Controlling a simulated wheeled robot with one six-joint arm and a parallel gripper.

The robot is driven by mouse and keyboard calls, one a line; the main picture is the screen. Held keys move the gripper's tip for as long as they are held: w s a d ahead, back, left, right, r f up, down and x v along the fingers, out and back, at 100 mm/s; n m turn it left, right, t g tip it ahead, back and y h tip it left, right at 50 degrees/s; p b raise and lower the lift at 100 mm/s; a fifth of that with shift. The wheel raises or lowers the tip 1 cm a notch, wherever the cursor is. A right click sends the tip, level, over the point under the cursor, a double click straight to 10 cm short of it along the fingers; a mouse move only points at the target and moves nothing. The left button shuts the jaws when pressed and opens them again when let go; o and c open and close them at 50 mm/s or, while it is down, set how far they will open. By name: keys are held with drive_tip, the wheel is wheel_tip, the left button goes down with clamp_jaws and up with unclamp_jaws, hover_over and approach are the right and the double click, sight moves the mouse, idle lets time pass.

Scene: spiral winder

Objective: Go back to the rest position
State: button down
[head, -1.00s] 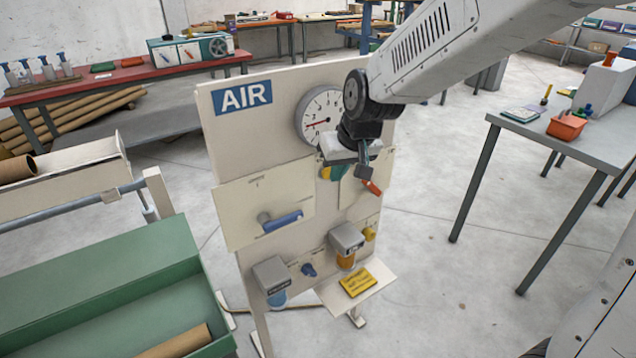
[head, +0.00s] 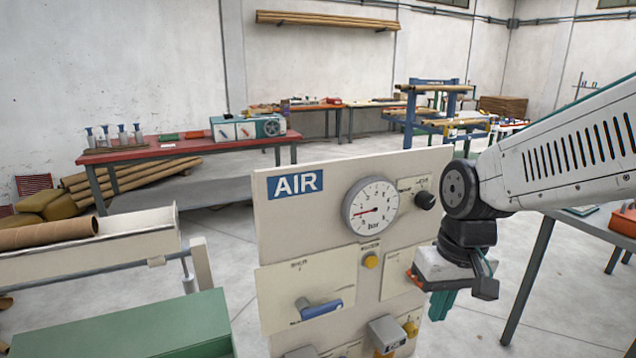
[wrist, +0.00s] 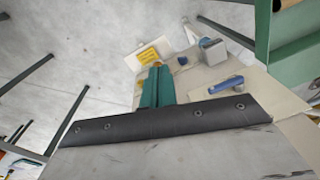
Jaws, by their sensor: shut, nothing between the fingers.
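My gripper (head: 443,304) hangs at the right side of the AIR panel (head: 285,225), its teal fingers pointing down. In the wrist view the teal fingers (wrist: 155,86) lie side by side, shut and empty. My gripper covers part of the panel's right edge. A small orange-red piece (head: 412,278) shows just left of the gripper; whether the two touch, I cannot tell. The panel bears a round bar gauge (head: 370,207), a black knob (head: 425,200), a yellow button (head: 370,262) and a blue-handled lever (head: 320,308), also seen in the wrist view (wrist: 226,85).
A grey table (head: 530,280) stands right of the panel, partly behind my arm. A green bin (head: 150,325) and a cream trough with a cardboard tube (head: 50,232) are at the left. A red bench (head: 180,149) stands behind. Grey floor lies open beyond the panel.

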drive_tip(key=s+d+r, duration=0.2)
drive_tip(key=s+d, duration=0.1)
drive_tip(key=s, duration=0.4)
drive_tip(key=s+d+r+m+t, duration=0.1)
drive_tip(key=s+d+r, duration=0.2)
drive_tip(key=s, duration=0.4)
drive_tip(key=shift+s+r+m+h, duration=0.2)
drive_tip(key=shift+r+m+h, duration=0.1)
drive_tip(key=shift+r+h, duration=0.1)
